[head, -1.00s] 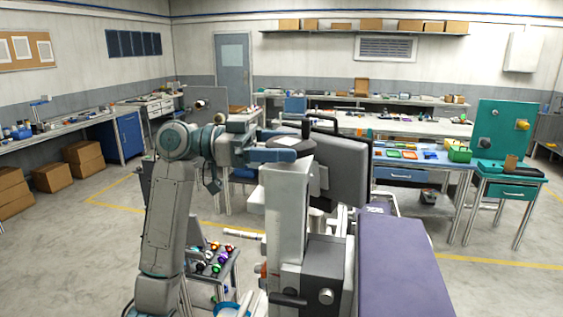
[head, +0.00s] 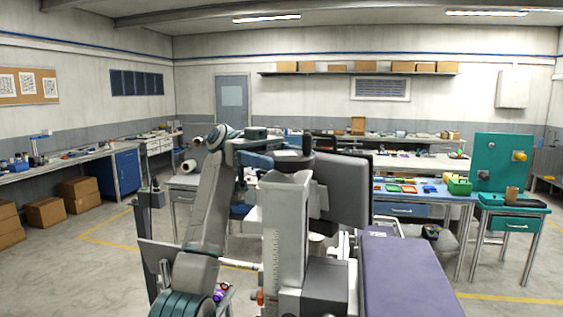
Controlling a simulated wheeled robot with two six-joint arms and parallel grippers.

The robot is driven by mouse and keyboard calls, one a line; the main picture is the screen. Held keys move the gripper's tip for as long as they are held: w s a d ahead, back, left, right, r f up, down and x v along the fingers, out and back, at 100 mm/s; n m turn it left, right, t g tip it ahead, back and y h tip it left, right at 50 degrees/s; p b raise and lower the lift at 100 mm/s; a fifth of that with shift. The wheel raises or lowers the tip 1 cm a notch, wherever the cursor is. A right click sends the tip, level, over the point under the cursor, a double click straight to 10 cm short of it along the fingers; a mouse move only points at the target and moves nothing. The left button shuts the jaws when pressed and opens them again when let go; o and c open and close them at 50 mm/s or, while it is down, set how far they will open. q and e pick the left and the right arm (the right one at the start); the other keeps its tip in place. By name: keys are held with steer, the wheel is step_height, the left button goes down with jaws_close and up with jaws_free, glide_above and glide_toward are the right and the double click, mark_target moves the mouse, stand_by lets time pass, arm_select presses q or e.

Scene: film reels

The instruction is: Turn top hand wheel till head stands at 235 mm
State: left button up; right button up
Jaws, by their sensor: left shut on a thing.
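The top hand wheel (head: 296,163) is a dark disc lying flat on top of a pale grey column (head: 284,225). A dark upright knob (head: 308,143) stands on the wheel's far right side. My left gripper (head: 300,152) reaches in from the left over the wheel and is shut on this knob. The fingertips are small here and partly hidden. A large dark grey head (head: 345,188) stands right of the column. A marked strip runs down the column's front, but its figures are too small to read. My right gripper is out of view.
A purple padded surface (head: 410,275) lies right of the column. A blue bench with small coloured trays (head: 408,189) and a teal panel (head: 502,160) stand behind at the right. Cardboard boxes (head: 45,212) sit on the floor at the left. Open floor lies between.

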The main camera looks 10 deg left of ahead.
mark_target(283, 152)
arm_select(q)
steer(key=shift+r, duration=0.1)
stand_by(0.5)
steer(key=o, duration=1)
steer(key=shift+r+b, duration=0.3)
steer(key=shift+b, duration=0.15)
step_height(283, 152, up, 3)
steer(key=shift+f+b, duration=0.2)
steer(key=shift+b, duration=0.8)
steer(key=s+d+b, duration=0.1)
steer(key=s+b, duration=0.1)
steer(key=s, duration=0.3)
steer(key=s+d+r+b, duration=0.1)
steer(key=s+b, duration=0.1)
steer(key=s, duration=0.3)
steer(key=s+d+b, duration=0.1)
steer(key=s+b, duration=0.2)
steer(key=s, duration=0.2)
steer(key=shift+s+d+r, duration=0.25)
steer(key=shift+s+r, duration=0.05)
steer(key=shift+r, duration=0.05)
